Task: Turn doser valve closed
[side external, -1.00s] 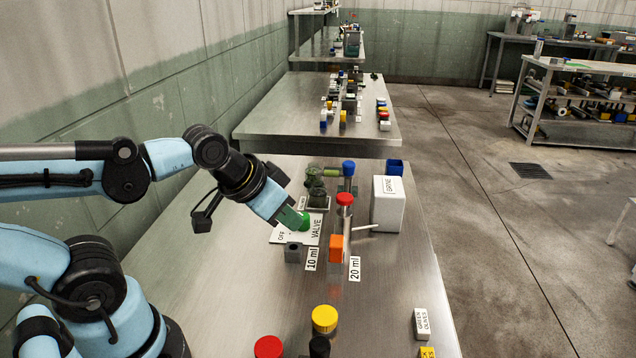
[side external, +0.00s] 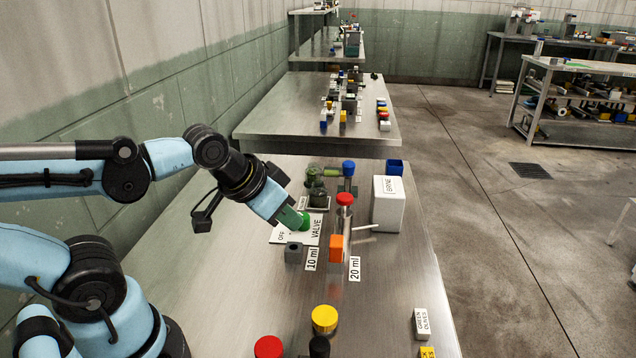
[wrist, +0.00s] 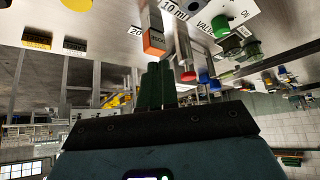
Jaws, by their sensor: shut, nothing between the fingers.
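The white valve plate (side external: 277,237) lies on the steel table, marked OFF and VALVE. A round green knob (side external: 304,222) sits on it; a green knob also shows in the wrist view (wrist: 229,46), right of my fingers. My gripper (side external: 297,221) has its green fingers shut and empty, angled down over the plate. In the side view the fingertips overlap the knob, and I cannot tell whether they touch it. In the wrist view my gripper (wrist: 159,68) points towards an orange block (wrist: 154,42). The knob's pointer position is not readable.
The orange block (side external: 336,248), a red-capped post (side external: 345,199) and a thin light rod (side external: 365,233) stand to the right. A grey block (side external: 293,253) is in front, by the 10 ml label (side external: 312,259). A white BRINE box (side external: 388,205) stands at the back right.

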